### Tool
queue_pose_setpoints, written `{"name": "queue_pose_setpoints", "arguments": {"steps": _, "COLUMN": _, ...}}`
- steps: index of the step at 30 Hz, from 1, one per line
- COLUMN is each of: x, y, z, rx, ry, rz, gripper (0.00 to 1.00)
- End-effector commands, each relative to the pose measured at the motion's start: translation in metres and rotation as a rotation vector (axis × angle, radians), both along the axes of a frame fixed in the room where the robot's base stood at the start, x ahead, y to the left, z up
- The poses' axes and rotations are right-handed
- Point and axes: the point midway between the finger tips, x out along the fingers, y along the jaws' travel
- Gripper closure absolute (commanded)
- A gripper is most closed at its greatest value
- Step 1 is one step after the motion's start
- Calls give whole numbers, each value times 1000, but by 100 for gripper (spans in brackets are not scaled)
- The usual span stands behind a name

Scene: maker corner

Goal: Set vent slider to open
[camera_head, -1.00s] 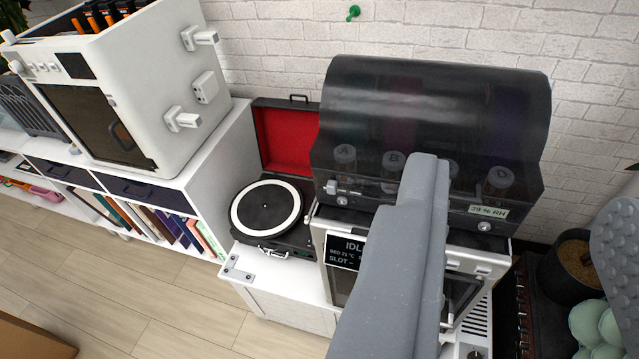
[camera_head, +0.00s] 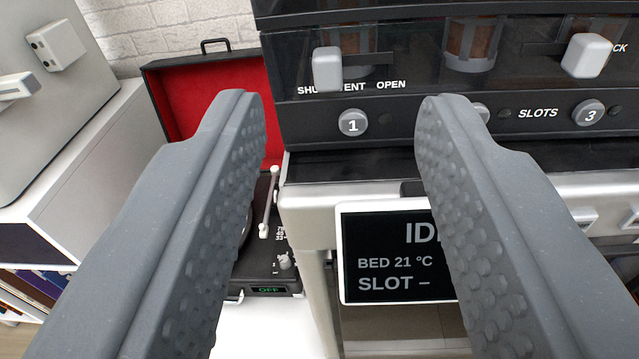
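The vent slider has a white knob (camera_head: 327,69) at the left end of its track on the dark front panel (camera_head: 410,109). The knob stands at the "SHUT" end, partly over the label, with "OPEN" printed to its right. My gripper (camera_head: 340,115) is open and empty. Its two grey fingers reach up from the lower left and lower right, with the knob above and between their tips in the picture. The fingers look apart from the knob, but the exact gap in depth is unclear.
Button 1 (camera_head: 353,123) sits below the vent slider. Another white slider knob (camera_head: 587,55) is to the right, above button 3 (camera_head: 589,113). A display (camera_head: 385,250) reading "BED 21 °C" is below. An open red-lined record player (camera_head: 190,110) stands at left.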

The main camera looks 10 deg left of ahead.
Motion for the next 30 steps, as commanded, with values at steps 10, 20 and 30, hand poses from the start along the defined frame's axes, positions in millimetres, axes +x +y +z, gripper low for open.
{"name": "queue_pose_setpoints", "arguments": {"steps": 10, "x": -27, "y": 6, "z": -42, "rx": -91, "ry": -62, "rz": 1, "gripper": 62}}
{"name": "queue_pose_setpoints", "arguments": {"steps": 20, "x": 3, "y": 7, "z": -44, "rx": -92, "ry": -64, "rz": 0, "gripper": 62}}
{"name": "queue_pose_setpoints", "arguments": {"steps": 30, "x": 53, "y": 11, "z": -43, "rx": -91, "ry": -65, "rz": 1, "gripper": 62}}
